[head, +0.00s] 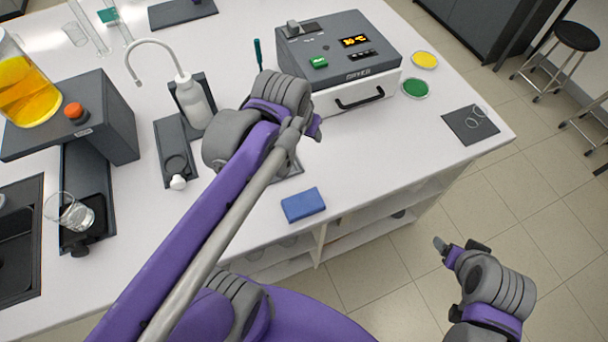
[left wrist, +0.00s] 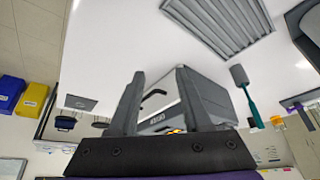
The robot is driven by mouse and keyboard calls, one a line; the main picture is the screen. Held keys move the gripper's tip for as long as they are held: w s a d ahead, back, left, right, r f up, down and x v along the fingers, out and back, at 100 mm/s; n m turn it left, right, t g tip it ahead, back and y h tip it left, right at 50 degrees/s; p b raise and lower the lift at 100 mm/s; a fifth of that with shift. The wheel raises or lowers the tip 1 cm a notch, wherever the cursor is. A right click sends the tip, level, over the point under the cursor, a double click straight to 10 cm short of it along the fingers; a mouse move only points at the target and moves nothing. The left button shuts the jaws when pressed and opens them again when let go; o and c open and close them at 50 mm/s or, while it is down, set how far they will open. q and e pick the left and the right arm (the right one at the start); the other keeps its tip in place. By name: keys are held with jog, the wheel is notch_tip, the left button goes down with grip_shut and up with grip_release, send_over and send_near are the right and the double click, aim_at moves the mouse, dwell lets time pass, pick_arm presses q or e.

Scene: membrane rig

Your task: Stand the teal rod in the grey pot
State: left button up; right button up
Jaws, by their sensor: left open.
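The teal rod (head: 257,54) stands upright on the white bench beside the grey machine in the head view; its lower end is hidden behind my left arm. In the left wrist view, which is upside down, the teal rod (left wrist: 250,105) meets a small grey piece (left wrist: 238,75) at its bench end. That piece may be the grey pot, but I cannot tell for sure. My left gripper (left wrist: 158,95) is open and empty, with the rod to the right of its fingers, apart from them. My right gripper (head: 459,244) is open and empty over the floor, right of the bench.
The grey machine (head: 339,58) stands close behind my left wrist. A ribbed grey tray (left wrist: 220,25) lies near the rod. A blue block (head: 303,204) lies near the bench's front edge. A white bottle (head: 193,103) and dark stand are left of my arm.

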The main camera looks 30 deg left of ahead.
pick_arm(q)
jog(key=shift+m+t, duration=0.4)
jog(key=shift+t, duration=0.2)
jog(key=s+d+f, duration=0.1)
jog(key=s+f, duration=0.1)
jog(key=s+d+f, duration=0.1)
jog(key=s+f, duration=0.1)
jog(key=f, duration=0.1)
jog(key=s+d+f, duration=0.1)
jog(key=s+f, duration=0.1)
jog(key=s, duration=0.1)
jog(key=shift+f, duration=0.15)
